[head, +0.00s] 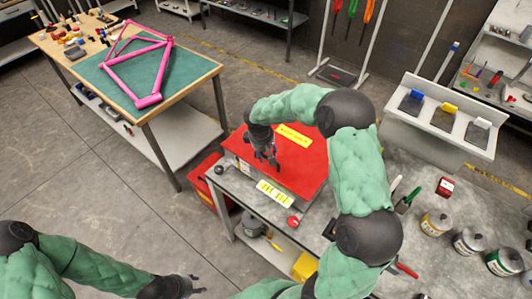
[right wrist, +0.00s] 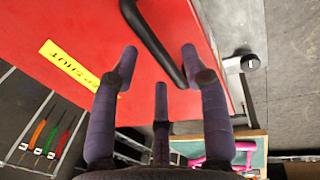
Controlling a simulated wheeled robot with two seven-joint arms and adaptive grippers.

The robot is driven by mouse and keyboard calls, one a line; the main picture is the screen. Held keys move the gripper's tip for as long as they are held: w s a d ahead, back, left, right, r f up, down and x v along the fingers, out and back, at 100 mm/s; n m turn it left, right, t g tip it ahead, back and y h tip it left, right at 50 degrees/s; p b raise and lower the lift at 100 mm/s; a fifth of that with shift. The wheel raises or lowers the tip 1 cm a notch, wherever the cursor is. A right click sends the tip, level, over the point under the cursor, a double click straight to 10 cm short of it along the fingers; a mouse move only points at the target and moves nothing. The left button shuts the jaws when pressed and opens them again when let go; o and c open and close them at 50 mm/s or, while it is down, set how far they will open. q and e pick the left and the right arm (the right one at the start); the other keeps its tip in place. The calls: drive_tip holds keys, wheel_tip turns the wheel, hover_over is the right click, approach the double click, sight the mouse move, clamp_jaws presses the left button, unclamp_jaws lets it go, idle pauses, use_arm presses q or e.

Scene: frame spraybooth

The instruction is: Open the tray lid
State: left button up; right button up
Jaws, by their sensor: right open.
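The tray lid (head: 312,160) is a flat red panel, closed on a grey box on the workbench. It carries a yellow label (right wrist: 70,65) whose visible end reads "SHUT". A black bar handle (right wrist: 155,42) is fixed to the lid. My right gripper (head: 266,160) is over the lid's left part, pointing down. In the right wrist view its fingers (right wrist: 160,72) are spread, with the handle running between them; I cannot tell whether they touch it. My left gripper (head: 197,284) is at the lower left, away from the lid, with its fingertips apart and empty.
Several paint cans (head: 470,240), a red box (head: 445,186) and brushes stand on the bench right of my right arm. A table (head: 125,75) with a pink bicycle frame (head: 140,65) stands at the upper left. Open floor lies between it and the bench.

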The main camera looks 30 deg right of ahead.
drive_tip(key=shift+f, duration=0.25)
clamp_jaws()
drive_tip(key=shift+r, duration=0.1)
